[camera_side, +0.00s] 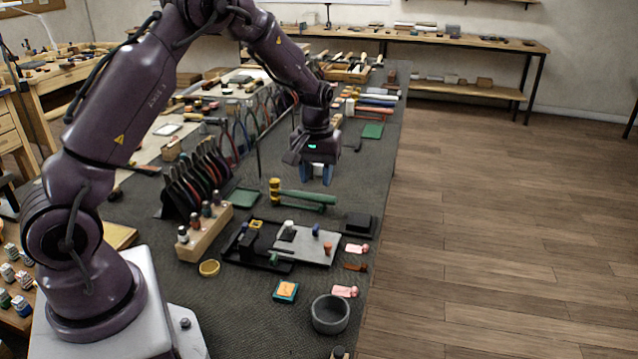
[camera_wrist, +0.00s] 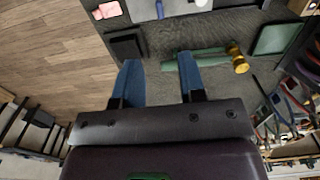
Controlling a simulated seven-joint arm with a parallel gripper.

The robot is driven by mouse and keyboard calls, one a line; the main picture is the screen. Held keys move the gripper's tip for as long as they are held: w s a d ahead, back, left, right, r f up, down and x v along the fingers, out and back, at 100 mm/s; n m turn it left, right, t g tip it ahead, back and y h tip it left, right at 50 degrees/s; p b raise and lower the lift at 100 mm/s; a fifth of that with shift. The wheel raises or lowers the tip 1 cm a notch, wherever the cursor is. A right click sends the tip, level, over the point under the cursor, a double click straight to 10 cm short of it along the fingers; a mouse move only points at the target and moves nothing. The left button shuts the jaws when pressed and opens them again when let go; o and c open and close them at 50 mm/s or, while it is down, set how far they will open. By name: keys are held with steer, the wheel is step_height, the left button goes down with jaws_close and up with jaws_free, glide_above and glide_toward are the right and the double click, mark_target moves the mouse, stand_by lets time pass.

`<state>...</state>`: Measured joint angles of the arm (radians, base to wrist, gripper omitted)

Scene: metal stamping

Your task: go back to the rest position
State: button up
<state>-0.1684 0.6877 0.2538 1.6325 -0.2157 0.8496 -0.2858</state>
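My gripper (camera_side: 321,174) hangs above the dark mat on the long workbench, fingers pointing down. In the wrist view its two blue fingertips (camera_wrist: 158,80) are apart with nothing between them. A hammer with a green handle and brass head (camera_side: 300,196) lies on the bench below and in front of it in the side view. The hammer also shows beyond the fingertips in the wrist view (camera_wrist: 215,62). The fingers look clear of the hammer.
A grey plate (camera_side: 318,248) on a black tray (camera_side: 245,258), a wooden stamp holder (camera_side: 203,236), a pliers rack (camera_side: 180,200), a black block (camera_side: 360,226) and a grey bowl (camera_side: 330,314) stand nearer. Floor (camera_side: 500,210) lies open at right.

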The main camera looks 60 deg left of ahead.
steer(key=s+d+r+m+t, duration=0.2)
steer(key=s+d+r+m, duration=0.2)
steer(key=s+d+r, duration=0.3)
steer(key=s+d+r+m+t, duration=0.3)
steer(key=s+d+r+m, duration=0.2)
steer(key=s+d+r, duration=0.3)
steer(key=s+r, duration=0.4)
steer(key=s, duration=0.3)
steer(key=shift+s+d+r+t, duration=0.25)
steer(key=shift+s+t, duration=0.05)
